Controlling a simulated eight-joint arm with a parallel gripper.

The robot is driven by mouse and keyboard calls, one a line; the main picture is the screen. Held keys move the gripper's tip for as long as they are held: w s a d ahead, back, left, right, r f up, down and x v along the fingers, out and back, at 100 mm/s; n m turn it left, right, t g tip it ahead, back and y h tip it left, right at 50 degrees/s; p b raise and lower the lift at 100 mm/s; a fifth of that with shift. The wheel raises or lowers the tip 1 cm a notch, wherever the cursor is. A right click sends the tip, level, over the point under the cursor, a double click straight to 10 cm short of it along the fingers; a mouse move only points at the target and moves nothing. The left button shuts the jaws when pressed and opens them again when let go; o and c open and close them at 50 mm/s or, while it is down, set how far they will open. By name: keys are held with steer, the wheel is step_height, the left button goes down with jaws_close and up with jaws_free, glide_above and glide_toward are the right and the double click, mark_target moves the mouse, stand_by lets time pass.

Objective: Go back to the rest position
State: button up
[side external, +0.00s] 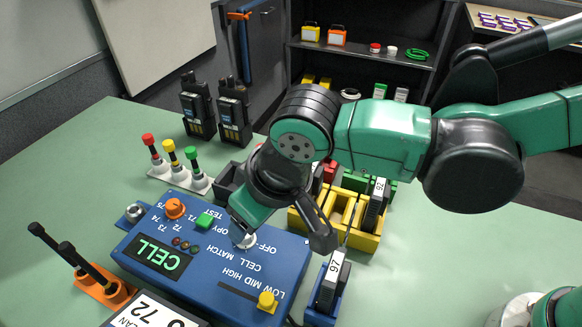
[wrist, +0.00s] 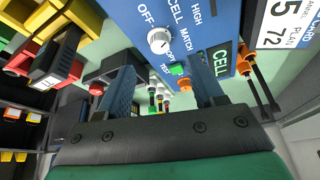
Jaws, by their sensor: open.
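My gripper (side external: 284,228) is open and empty, its two fingers spread over the right half of the blue control box (side external: 205,292). In the wrist view the gripper (wrist: 163,90) shows no object between its fingers. The box carries a white knob (side external: 245,241) beside the OFF label, partly hidden by the left finger in the side view. The knob also shows in the wrist view (wrist: 159,40), apart from the fingers. A green button (side external: 204,220), an orange knob (side external: 175,208) and a yellow control (side external: 266,300) are on the box. Its display (side external: 157,258) reads CELL in green.
Yellow bins (side external: 365,241) and a blue bin with a module marked 97 (side external: 331,283) stand right of the box. Red, yellow and green posts (side external: 172,160) and black radios (side external: 233,115) stand behind. An orange stand with black rods (side external: 105,290) is at left.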

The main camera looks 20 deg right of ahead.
steer(key=d+r+m+t+h, duration=0.2)
steer(key=d+m, duration=0.4)
steer(key=d, duration=2.1)
steer(key=shift+s+d+r+t, duration=0.2)
steer(key=shift+s+r+t, duration=0.2)
steer(key=shift+r+t, duration=0.25)
